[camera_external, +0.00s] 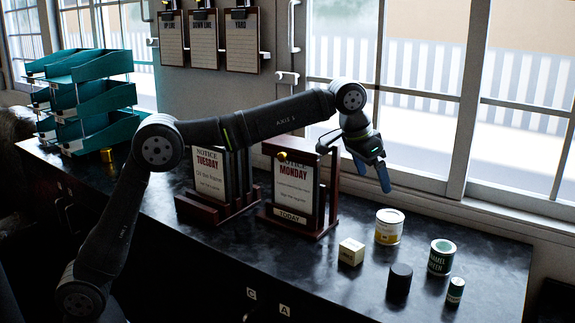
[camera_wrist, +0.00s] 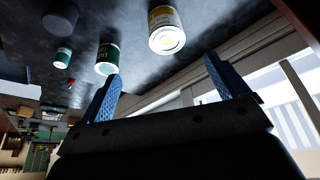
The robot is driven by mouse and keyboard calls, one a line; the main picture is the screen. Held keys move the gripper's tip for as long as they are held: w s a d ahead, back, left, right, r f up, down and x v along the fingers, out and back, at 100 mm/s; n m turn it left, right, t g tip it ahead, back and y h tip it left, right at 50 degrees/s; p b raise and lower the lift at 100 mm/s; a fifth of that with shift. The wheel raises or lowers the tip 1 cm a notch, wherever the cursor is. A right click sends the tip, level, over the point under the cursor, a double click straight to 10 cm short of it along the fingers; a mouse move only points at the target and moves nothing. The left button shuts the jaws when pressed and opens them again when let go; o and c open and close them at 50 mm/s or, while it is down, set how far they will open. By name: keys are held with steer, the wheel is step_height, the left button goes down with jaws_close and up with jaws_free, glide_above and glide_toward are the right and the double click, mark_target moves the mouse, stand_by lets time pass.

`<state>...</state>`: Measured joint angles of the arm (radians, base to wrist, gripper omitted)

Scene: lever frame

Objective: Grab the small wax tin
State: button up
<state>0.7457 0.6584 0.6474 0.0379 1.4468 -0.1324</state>
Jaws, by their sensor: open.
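My gripper (camera_external: 373,174) is open and empty, above and behind the tins near the window; its two blue fingers also show in the wrist view (camera_wrist: 161,68). A small dark green tin with a pale lid (camera_external: 456,290) stands upright at the front right of the counter, well apart from my gripper; it appears at the left in the wrist view (camera_wrist: 63,58). A larger yellow and white tin (camera_external: 389,227) stands closest below my gripper, and also shows in the wrist view (camera_wrist: 165,30). No readable label tells which one is the wax tin.
Wooden notice frames (camera_external: 328,190) stand left of my gripper. Teal trays (camera_external: 90,100) are far left. The window (camera_external: 440,110) borders the counter (camera_external: 350,295).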

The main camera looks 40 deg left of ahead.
mark_target(389, 217)
steer(key=x, duration=0.8)
steer(key=w+x, duration=0.1)
steer(key=x, duration=0.3)
steer(key=shift+w+d+f, duration=0.15)
steer(key=shift+w+d, duration=0.05)
steer(key=shift+w+x, duration=0.15)
steer(key=shift+x, duration=1.25)
steer(key=shift+w+x, duration=0.1)
steer(key=shift+x, duration=1.3)
steer(key=shift+a, duration=0.1)
steer(key=c, duration=1.3)
